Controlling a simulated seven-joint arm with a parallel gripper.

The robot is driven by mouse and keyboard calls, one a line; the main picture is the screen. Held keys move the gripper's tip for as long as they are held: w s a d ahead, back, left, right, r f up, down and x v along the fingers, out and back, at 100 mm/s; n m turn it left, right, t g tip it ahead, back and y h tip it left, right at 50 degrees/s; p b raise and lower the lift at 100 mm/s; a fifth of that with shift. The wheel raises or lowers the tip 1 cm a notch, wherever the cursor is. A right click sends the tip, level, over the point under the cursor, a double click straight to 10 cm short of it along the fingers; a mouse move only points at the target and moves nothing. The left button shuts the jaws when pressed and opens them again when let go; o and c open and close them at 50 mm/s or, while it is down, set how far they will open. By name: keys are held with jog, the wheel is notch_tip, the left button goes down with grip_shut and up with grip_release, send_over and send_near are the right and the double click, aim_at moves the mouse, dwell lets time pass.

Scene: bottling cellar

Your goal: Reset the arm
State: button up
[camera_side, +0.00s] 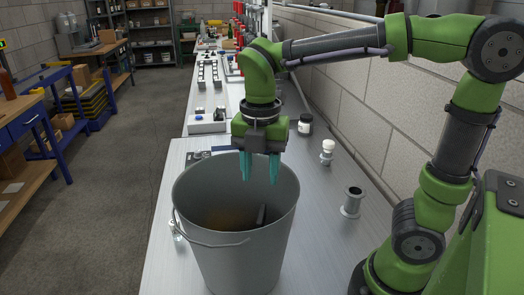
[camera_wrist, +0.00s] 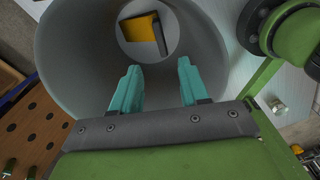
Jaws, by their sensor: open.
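My gripper (camera_side: 260,168) hangs from the green arm, pointing down over the mouth of a grey metal bucket (camera_side: 243,245). Its two teal fingers are apart with nothing between them. In the wrist view the gripper (camera_wrist: 158,90) is also open, above the bucket (camera_wrist: 75,50). A yellow and dark object (camera_wrist: 143,33) lies at the bottom of the bucket in the wrist view. In the side view the bucket's inside shows only a dim orange-brown patch and a dark strip.
The bucket stands on a light metal bench (camera_side: 325,235). A metal flanged spool (camera_side: 352,201), a small white-topped fitting (camera_side: 327,151) and a dark jar (camera_side: 305,124) stand to its right. A white box (camera_side: 207,123) is behind. A block wall (camera_side: 400,115) runs along the right.

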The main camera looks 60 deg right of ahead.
aim_at(260, 213)
notch_tip(260, 213, down, 10)
jog(key=shift+r, duration=0.2)
notch_tip(260, 213, up, 24)
jog(key=s+d+m, duration=0.4)
jog(key=d+m, duration=0.8)
jog(key=d, duration=0.5)
jog(key=shift+s+d+f, duration=0.2)
jog(key=shift+d+f, duration=0.05)
jog(key=shift+d, duration=0.05)
